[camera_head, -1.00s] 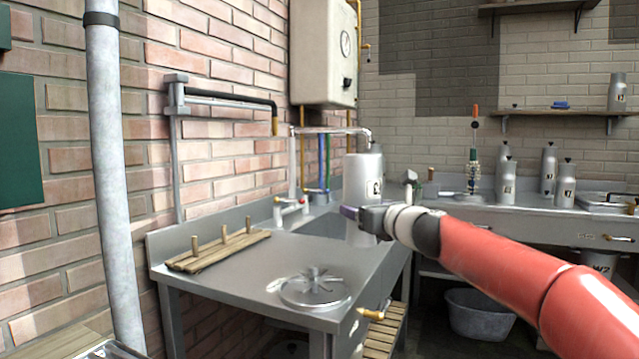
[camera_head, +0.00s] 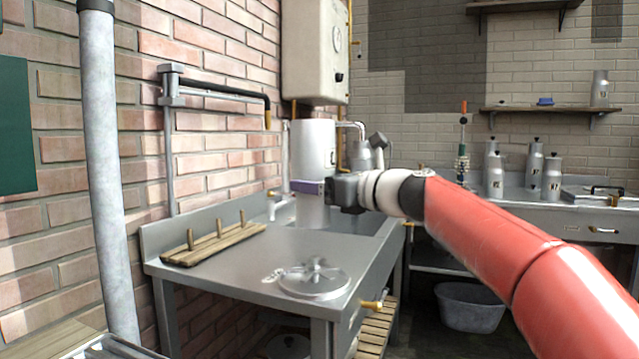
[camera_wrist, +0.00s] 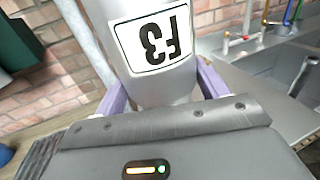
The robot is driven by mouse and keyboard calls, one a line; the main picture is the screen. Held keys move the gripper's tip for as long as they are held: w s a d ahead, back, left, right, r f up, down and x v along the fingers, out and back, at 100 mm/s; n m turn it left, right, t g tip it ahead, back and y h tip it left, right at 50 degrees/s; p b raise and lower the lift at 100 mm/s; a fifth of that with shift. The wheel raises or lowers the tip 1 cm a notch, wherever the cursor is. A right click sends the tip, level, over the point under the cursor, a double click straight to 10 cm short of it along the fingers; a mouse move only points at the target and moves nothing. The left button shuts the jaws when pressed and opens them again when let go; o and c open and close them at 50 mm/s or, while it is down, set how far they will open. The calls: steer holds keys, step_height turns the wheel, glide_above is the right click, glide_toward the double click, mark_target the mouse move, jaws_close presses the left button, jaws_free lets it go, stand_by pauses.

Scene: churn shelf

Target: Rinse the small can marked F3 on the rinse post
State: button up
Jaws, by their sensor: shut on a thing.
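The F3 can (camera_head: 314,150) is a pale grey metal can, held upside down with its narrower end downward. Its F3 label shows inverted in the wrist view (camera_wrist: 152,38). My gripper (camera_head: 312,188) is shut on the can, with its purple fingers on either side of it. The can appears above the back of the steel bench, in front of the sink area; its exact height is unclear. A round steel dish with a star-shaped top (camera_head: 314,279), which looks like the rinse post, sits at the bench's front, clear of the can.
A wooden rack with pegs (camera_head: 213,245) lies on the bench's left. A wall pipe with a black arm (camera_head: 215,87) and a boiler (camera_head: 313,50) are behind. Several cans (camera_head: 535,168) stand on the far counter. A tub (camera_head: 470,306) is on the floor.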

steer(key=shift+f+b, duration=3.85)
steer(key=shift+f, duration=0.6)
steer(key=shift+f+b, duration=0.5)
steer(key=shift+f, duration=0.2)
steer(key=shift+r, duration=0.1)
stand_by(0.9)
step_height(320, 180, up, 7)
steer(key=p, duration=0.7)
stand_by(0.3)
stand_by(0.5)
